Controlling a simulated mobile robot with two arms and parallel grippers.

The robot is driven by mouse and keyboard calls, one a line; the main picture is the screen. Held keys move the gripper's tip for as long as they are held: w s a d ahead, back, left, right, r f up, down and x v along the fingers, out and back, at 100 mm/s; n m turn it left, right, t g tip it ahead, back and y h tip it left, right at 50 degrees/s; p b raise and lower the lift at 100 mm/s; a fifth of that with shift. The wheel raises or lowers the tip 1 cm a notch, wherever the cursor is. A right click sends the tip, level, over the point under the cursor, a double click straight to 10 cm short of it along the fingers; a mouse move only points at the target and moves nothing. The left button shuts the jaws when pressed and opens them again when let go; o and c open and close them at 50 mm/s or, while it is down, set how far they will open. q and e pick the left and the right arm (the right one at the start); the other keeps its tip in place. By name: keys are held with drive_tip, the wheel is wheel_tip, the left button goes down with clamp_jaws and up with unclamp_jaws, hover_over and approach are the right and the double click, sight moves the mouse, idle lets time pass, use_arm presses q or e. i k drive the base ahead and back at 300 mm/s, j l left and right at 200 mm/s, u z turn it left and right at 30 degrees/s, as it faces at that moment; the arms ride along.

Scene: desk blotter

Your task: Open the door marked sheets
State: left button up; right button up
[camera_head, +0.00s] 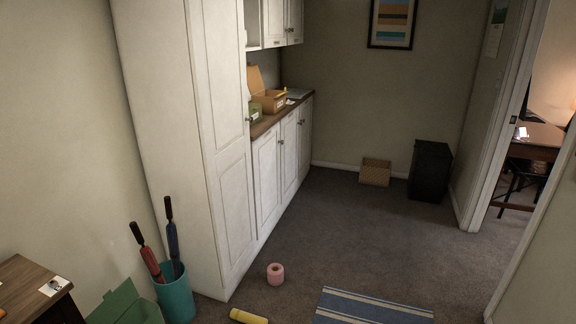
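A tall white cabinet (165,120) stands at the left, with a narrow panelled door (222,130) on its right face and a small dark knob. Beyond it, a low white cabinet has several shut doors, the nearest (268,178) and a farther one (289,155). White wall cabinets (283,20) hang above, with tiny marks along the bottom too small to read. I cannot make out the word sheets on any door. Neither of my grippers is in view.
A black bin (430,170) stands at the back. The middle carpet is clear; a doorway opens right.

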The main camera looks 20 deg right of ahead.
sight(289, 125)
drive_tip(key=i+l+z, duration=0.5)
drive_tip(key=i, duration=0.15)
drive_tip(key=i+z, duration=0.45)
drive_tip(key=i, duration=0.25)
drive_tip(key=i+j+z, duration=0.15)
drive_tip(key=i+z, duration=0.35)
drive_tip(key=i, duration=0.2)
drive_tip(key=i+u, duration=0.1)
drive_tip(key=i, duration=0.75)
drive_tip(key=i+u, duration=0.1)
drive_tip(key=i, duration=0.75)
drive_tip(key=i+l, duration=0.2)
drive_tip(key=i, duration=0.65)
drive_tip(key=j+u, duration=0.05)
